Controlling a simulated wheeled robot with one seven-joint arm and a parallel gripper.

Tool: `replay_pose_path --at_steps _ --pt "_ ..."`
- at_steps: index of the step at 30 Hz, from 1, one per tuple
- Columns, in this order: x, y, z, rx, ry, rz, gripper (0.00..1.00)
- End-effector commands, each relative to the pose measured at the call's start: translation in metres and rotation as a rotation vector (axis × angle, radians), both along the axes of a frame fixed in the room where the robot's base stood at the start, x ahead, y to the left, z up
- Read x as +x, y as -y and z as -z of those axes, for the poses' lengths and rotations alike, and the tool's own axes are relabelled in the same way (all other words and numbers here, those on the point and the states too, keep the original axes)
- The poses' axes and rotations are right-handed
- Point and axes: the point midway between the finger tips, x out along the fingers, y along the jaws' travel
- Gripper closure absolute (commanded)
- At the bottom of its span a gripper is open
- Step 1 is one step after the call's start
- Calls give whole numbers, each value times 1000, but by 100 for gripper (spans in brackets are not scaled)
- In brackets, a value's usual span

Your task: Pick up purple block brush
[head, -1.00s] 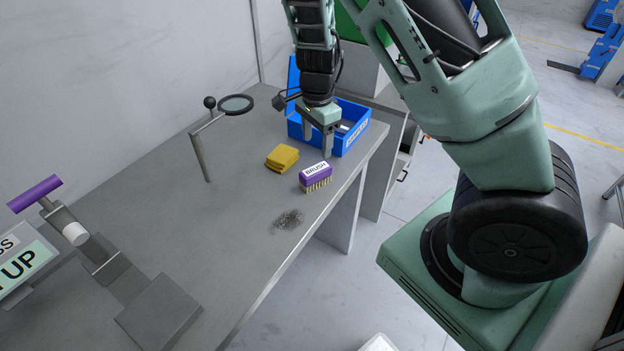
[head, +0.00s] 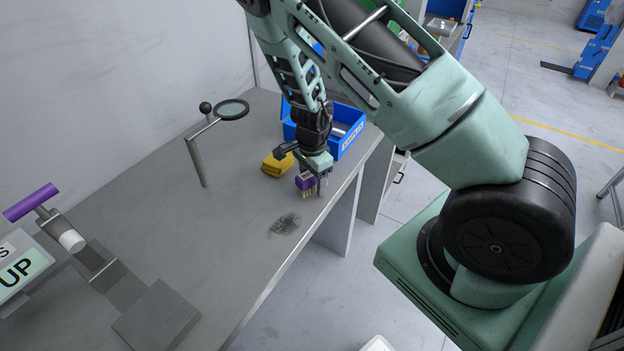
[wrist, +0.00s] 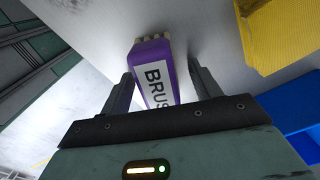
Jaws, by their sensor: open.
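The purple block brush (head: 305,182) stands on the grey table near its right edge, bristles down. In the wrist view the brush (wrist: 153,70) shows its purple body and a white label reading "BRUS", the rest cut off by the gripper. My gripper (head: 313,187) is down at the brush. In the wrist view my gripper (wrist: 160,88) is open, with one finger on each side of the brush and a visible gap on both sides. The lower part of the brush is hidden behind the gripper body in the wrist view.
A yellow sponge-like block (head: 277,164) lies just left of the brush, and a blue bin (head: 349,144) stands behind. A dark debris patch (head: 285,224) lies in front. A magnifier stand (head: 197,160) and a press with a purple handle (head: 32,202) are further left.

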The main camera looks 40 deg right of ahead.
Motion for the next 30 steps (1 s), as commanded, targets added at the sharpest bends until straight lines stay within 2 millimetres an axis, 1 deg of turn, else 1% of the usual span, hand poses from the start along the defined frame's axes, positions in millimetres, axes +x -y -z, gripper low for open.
replay_pose_path --at_steps 6,8,9,11,12,13,14,20,23,26,30 --pt "0 0 1 0 1 0 37" --pt "0 0 0 0 0 0 54" --pt "0 0 0 0 0 0 65" --pt "0 0 0 0 0 0 82" --pt "0 0 0 0 0 0 87" --pt "0 0 0 0 0 0 87" --pt "0 0 0 0 0 0 91" --pt "0 0 -1 1 1 -1 91" --pt "1 -1 -8 1 3 -3 91" --pt "1 -1 -24 2 4 -3 91" --pt "1 -1 -53 2 5 -4 91"
